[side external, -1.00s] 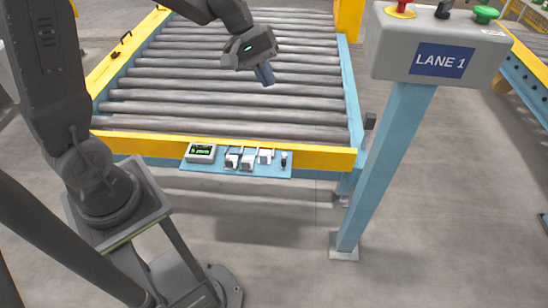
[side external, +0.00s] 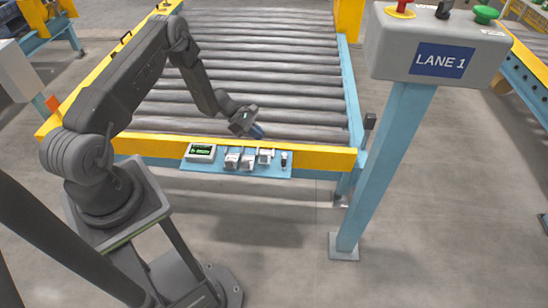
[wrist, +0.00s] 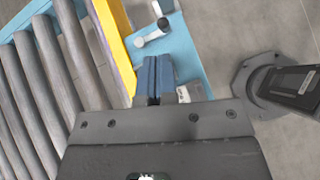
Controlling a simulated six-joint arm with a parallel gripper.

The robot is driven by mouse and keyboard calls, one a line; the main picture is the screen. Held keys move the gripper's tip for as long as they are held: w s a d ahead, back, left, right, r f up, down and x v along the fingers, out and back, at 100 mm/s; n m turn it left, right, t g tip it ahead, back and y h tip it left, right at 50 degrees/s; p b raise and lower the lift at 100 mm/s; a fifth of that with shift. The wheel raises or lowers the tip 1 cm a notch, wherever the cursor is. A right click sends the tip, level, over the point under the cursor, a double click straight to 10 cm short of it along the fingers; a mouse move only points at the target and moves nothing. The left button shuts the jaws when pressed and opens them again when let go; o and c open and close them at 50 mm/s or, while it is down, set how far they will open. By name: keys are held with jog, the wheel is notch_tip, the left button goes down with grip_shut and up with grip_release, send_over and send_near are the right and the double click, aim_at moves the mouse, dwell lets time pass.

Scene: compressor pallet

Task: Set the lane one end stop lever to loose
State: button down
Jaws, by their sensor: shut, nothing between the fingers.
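My gripper (side external: 258,131) hangs above the front edge of the roller bed, just behind the blue control plate (side external: 215,168). Its blue fingers are shut and empty; they also show in the wrist view (wrist: 156,75). On the plate are white lever-like fittings (side external: 247,162) and a small dark-topped post (side external: 284,158). In the wrist view a white fitting (wrist: 150,38) with a dark round end lies beyond the fingertips, apart from them. Another white piece is partly hidden beside the fingers. I cannot tell which fitting is the end stop lever, or its setting.
A small box with a green display (side external: 200,152) sits at the plate's left end. The yellow front rail (side external: 320,158) runs behind the plate. A blue post (side external: 385,165) carries the LANE 1 button box (side external: 435,45) at right. Floor in front is clear.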

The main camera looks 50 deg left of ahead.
jog(key=shift+n, duration=0.7)
jog(key=f, duration=0.2)
jog(key=s+a+f, duration=0.1)
jog(key=shift+s+f, duration=0.1)
jog(key=shift+f, duration=0.3)
jog(key=x, duration=1)
